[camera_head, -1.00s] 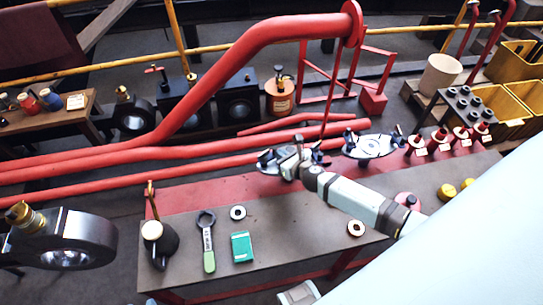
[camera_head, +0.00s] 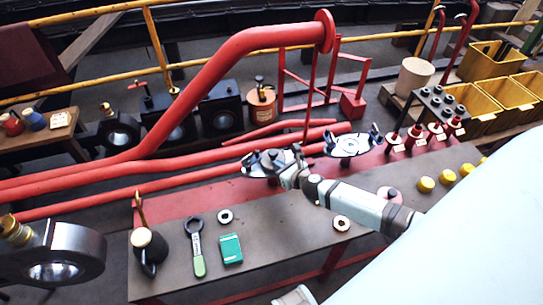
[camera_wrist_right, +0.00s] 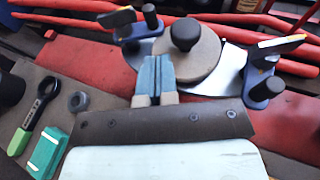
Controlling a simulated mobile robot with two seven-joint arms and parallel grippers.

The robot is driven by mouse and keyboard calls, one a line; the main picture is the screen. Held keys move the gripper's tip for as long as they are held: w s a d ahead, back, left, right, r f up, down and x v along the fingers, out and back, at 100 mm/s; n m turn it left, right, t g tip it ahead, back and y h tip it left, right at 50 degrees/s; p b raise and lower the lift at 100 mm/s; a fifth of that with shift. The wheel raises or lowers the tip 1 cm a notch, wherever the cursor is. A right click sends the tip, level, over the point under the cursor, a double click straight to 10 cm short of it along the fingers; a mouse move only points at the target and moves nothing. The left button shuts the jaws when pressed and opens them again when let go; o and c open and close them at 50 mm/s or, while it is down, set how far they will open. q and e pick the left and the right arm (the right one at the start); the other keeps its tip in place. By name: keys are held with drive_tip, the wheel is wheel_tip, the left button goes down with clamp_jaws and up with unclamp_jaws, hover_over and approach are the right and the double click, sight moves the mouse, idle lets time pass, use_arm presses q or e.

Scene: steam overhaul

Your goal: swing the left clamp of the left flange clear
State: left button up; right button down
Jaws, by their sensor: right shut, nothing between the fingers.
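The left flange (camera_head: 262,166) is a pale round plate with a black knob, on the red strip along the back of the bench. It also shows in the right wrist view (camera_wrist_right: 190,60). Its left clamp (camera_wrist_right: 128,28), blue with a dark upright post and a flat lever, stands at the plate's left edge. Its other clamp (camera_wrist_right: 265,85) stands at the right edge. My right gripper (camera_head: 289,170) is shut and empty at the flange's near side. In the wrist view its blue fingertips (camera_wrist_right: 155,75) overlap the plate between the clamps, apart from the left clamp. Contact with the plate cannot be told.
The right flange (camera_head: 350,146) lies further right. On the bench are a green-handled wrench (camera_head: 197,250), a green box (camera_head: 231,249), small rings (camera_head: 225,216) and a dark oil can (camera_head: 149,250). Red pipes (camera_head: 120,165) run behind.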

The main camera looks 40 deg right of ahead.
use_arm(q)
drive_tip(key=shift+w+r, duration=0.1)
drive_tip(key=shift+w, duration=0.4)
use_arm(e)
drive_tip(key=d+v, duration=0.1)
drive_tip(key=v, duration=0.6)
drive_tip(key=shift+d, duration=0.25)
use_arm(q)
drive_tip(key=shift+d, duration=0.1)
drive_tip(key=shift+s, duration=0.1)
use_arm(e)
drive_tip(key=shift+a, duration=0.1)
